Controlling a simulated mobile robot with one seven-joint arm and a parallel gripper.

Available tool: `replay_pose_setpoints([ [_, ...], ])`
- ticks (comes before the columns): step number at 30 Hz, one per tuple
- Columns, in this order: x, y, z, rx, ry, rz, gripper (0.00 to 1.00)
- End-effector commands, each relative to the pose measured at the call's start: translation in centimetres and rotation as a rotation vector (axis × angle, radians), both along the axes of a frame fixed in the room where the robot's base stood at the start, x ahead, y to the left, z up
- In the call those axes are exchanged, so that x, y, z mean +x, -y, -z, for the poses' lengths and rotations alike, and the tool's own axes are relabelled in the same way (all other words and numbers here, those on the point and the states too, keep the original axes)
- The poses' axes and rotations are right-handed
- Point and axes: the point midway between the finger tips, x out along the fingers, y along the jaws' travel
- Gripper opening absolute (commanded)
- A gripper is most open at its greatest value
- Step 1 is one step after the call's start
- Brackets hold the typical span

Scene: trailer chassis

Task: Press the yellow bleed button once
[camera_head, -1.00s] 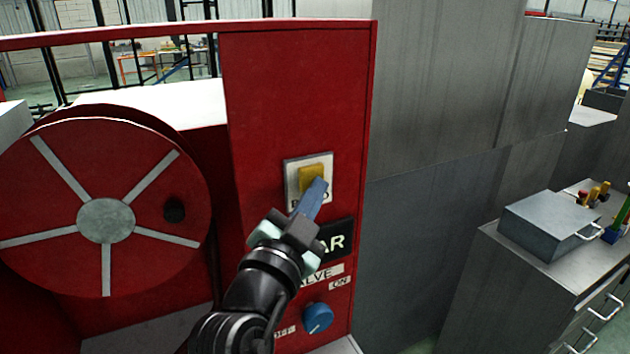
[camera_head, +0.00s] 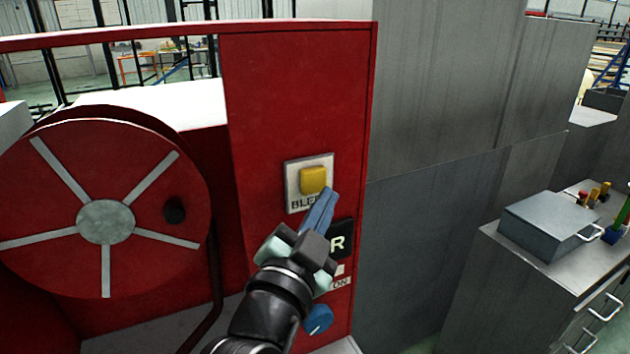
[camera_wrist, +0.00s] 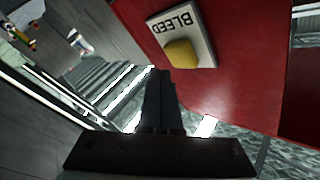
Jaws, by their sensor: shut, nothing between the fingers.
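The yellow bleed button (camera_head: 313,180) sits on a pale plate (camera_head: 293,186) on the upright red panel (camera_head: 295,90). The plate's lettering is partly hidden by my gripper in the head view. In the wrist view the button (camera_wrist: 181,54) and its plate (camera_wrist: 199,30), marked BLEED, show in full. My gripper (camera_head: 331,194) is shut and empty, its blue fingers pointing up just below and right of the button. In the wrist view the fingertips (camera_wrist: 160,72) appear just beside the button, apart from it.
Below the plate are a black label (camera_head: 341,241), partly covered, and a blue knob (camera_head: 319,319). A red reel (camera_head: 60,180) stands at the left. A grey cabinet (camera_head: 450,100) and a grey box (camera_head: 548,224) on a workbench are at the right.

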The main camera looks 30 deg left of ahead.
Motion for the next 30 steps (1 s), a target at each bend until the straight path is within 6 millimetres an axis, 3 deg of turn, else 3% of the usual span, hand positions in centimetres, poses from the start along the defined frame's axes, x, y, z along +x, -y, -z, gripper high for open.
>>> replay_pose_setpoints([
  [12, -2.3, 3.0, 0.0, 0.000, 0.000, 0.000, 0.00],
  [30, -2.5, 3.1, 0.0, 0.000, 0.000, 0.000, 0.00],
])
